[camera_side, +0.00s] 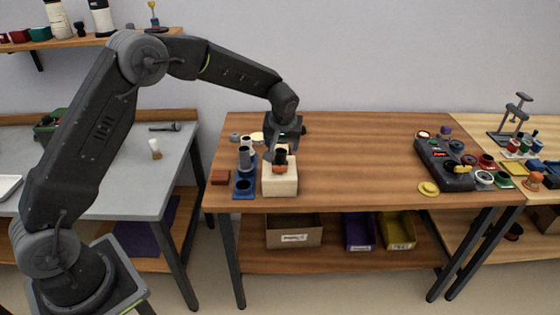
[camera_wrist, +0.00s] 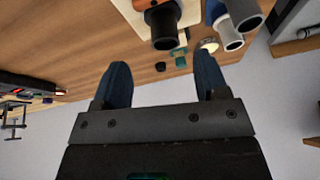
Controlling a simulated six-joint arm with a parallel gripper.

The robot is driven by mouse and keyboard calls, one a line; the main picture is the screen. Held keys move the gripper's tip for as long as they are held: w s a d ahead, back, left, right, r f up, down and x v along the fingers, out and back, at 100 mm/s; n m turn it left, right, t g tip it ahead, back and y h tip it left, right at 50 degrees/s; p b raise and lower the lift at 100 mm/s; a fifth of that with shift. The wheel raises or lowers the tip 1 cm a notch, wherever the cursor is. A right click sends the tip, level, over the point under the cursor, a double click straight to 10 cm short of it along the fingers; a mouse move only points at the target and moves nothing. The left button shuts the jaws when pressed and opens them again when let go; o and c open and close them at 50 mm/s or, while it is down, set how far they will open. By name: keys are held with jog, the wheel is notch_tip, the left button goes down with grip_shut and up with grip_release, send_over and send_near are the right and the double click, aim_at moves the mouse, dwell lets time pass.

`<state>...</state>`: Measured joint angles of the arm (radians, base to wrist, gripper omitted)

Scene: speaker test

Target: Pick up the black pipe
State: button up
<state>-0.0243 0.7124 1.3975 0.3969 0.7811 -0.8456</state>
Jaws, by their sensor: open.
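A black pipe (camera_side: 281,157) with an orange band stands upright in a pale wooden block (camera_side: 281,184) on the wooden table. In the wrist view, the pipe's dark open end (camera_wrist: 163,28) shows at the top, just beyond the gap between my fingers, with part of the pale block (camera_wrist: 130,14) beside it. My gripper (camera_side: 274,153) is over the block, close to the pipe in the side view and partly overlapping that area. In the wrist view, my gripper (camera_wrist: 162,66) has its two blue-grey fingers wide apart with nothing between them.
A blue holder (camera_side: 243,187) with grey pipes (camera_side: 244,157) stands just left of the block. A red block (camera_side: 220,177) lies farther left. The middle of the table (camera_side: 355,160) is clear.

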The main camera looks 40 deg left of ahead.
aim_at(281, 152)
jog(key=x, duration=0.2)
jog(key=shift+w+a+f, duration=0.1)
jog(key=shift+w+f, duration=0.05)
jog(key=shift+f, duration=0.2)
jog(key=shift+a+x, duration=0.15)
jog(key=shift+x, duration=1.15)
jog(key=shift+a+x, duration=0.2)
jog(key=shift+x, duration=1.15)
jog(key=shift+w+r, duration=0.1)
jog(key=shift+r, duration=0.1)
jog(key=shift+c, duration=0.4)
jog(key=c, duration=0.9)
